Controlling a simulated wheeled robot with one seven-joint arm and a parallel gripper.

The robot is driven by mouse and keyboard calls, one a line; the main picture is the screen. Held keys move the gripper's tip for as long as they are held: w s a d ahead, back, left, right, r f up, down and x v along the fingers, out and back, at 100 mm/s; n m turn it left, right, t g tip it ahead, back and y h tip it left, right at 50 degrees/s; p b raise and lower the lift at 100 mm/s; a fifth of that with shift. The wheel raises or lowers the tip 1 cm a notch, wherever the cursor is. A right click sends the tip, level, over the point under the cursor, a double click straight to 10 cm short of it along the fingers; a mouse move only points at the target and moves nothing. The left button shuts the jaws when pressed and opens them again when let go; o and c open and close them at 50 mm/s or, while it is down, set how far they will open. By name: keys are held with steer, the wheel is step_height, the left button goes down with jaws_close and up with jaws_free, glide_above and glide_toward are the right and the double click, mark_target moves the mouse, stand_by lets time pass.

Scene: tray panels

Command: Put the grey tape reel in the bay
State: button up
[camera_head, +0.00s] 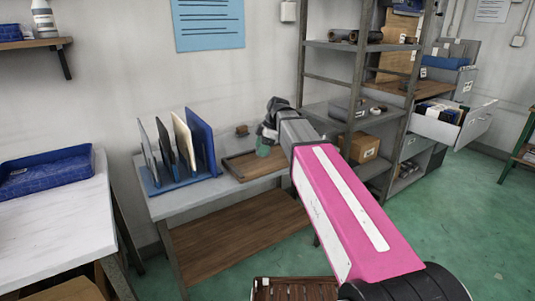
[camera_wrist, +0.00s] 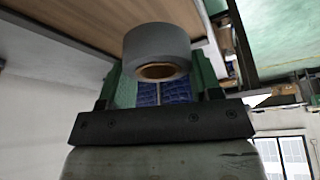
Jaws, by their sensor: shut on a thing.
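The grey tape reel (camera_wrist: 157,42) with a brown cardboard core is between the two green fingers of my gripper (camera_wrist: 162,75) in the wrist view. My gripper is shut on it. In the head view my gripper (camera_head: 263,150) is over the shallow wooden tray (camera_head: 238,178) on the grey table, and the reel cannot be made out there. Wood (camera_wrist: 95,28) shows beyond the reel in the wrist view. I cannot tell for sure which part is the bay, or how high the reel is above the wood.
A blue rack (camera_head: 165,184) with several upright panels stands left of the tray. A small brown block (camera_head: 241,130) is behind it. A metal shelf (camera_head: 330,45) stands to the right. A blue crate (camera_head: 45,172) is on the white table at left.

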steer(key=s+a+r, duration=0.5)
steer(key=w+d+f+m+t+h, duration=0.1)
steer(key=w+d+f+m+t, duration=0.15)
steer(key=d+m, duration=0.55)
steer(key=w+d+f+m+t+h, duration=0.15)
steer(key=d+f+m, duration=0.3)
steer(key=d, duration=0.55)
steer(key=w+d+f+m+t+h, duration=0.1)
steer(key=w+d+f+m+h, duration=0.15)
steer(key=d+m, duration=0.55)
steer(key=s+d+r, duration=0.1)
steer(key=s+r, duration=0.2)
steer(key=s, duration=0.4)
steer(key=shift+s+d+y, duration=0.15)
steer(key=shift+s+y, duration=0.05)
steer(key=shift+y, duration=0.1)
